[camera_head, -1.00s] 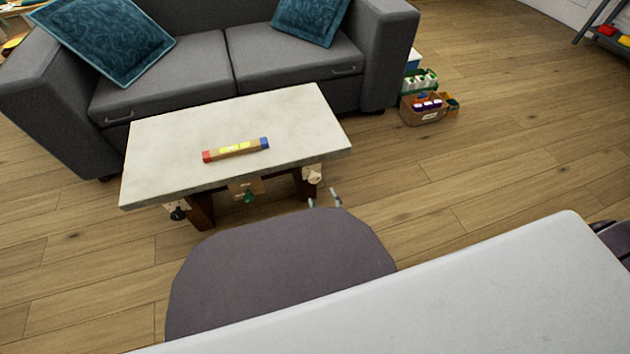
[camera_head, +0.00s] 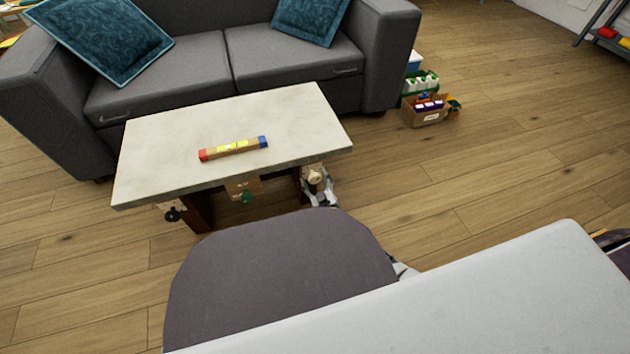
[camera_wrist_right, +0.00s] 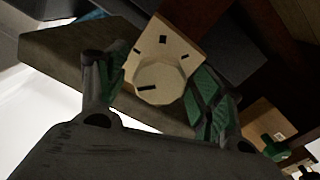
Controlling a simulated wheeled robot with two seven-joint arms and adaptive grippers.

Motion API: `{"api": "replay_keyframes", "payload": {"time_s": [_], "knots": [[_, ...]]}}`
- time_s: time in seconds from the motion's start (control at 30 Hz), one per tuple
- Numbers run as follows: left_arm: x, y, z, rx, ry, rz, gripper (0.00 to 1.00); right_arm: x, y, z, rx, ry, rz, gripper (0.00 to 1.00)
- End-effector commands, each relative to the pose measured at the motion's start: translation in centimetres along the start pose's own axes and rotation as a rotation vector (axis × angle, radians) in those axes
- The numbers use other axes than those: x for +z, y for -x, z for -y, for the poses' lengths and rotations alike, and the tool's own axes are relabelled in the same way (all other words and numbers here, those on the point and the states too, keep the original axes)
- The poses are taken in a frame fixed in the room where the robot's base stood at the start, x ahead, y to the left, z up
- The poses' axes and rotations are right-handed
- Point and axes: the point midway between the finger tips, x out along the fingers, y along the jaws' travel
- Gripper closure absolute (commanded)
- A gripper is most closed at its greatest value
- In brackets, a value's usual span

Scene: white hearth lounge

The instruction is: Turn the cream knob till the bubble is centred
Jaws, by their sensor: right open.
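The cream knob (camera_head: 317,174) is under the right end of the pale tabletop (camera_head: 290,110). In the right wrist view the cream knob (camera_wrist_right: 160,82) is faceted and sits before a cream plate with dark marks. My right gripper (camera_head: 320,190) is at it, largely hidden by the knob area and my own body. In the wrist view its green-padded fingers are open, one on each side of the knob; contact cannot be told. A spirit level (camera_head: 216,153) with a red left end and blue right end lies on the tabletop. Its bubble is too small to place. My left gripper is not in view.
A green knob (camera_head: 247,197) and a black knob (camera_head: 172,214) are also under the tabletop's near edge. A grey sofa (camera_head: 180,70) stands behind. A box of items (camera_head: 425,115) is on the floor at the right. Open wooden floor lies right of the table.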

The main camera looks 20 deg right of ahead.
Motion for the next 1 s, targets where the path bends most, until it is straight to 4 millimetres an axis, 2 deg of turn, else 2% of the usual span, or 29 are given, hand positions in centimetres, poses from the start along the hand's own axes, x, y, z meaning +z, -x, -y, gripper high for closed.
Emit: {"api": "replay_keyframes", "payload": {"time_s": [0.4, 0.77, 1.0], "knots": [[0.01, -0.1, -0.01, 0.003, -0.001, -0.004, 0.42, -0.09, -0.44, -0.01, 0.0, 0.0, -0.001, 0.33], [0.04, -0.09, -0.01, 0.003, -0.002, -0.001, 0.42, -0.08, -0.42, -0.01, 0.0, -0.001, -0.001, 0.78], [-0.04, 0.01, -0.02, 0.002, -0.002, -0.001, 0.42, -0.1, -0.41, -0.01, 0.001, 0.006, -0.001, 0.79]]}}
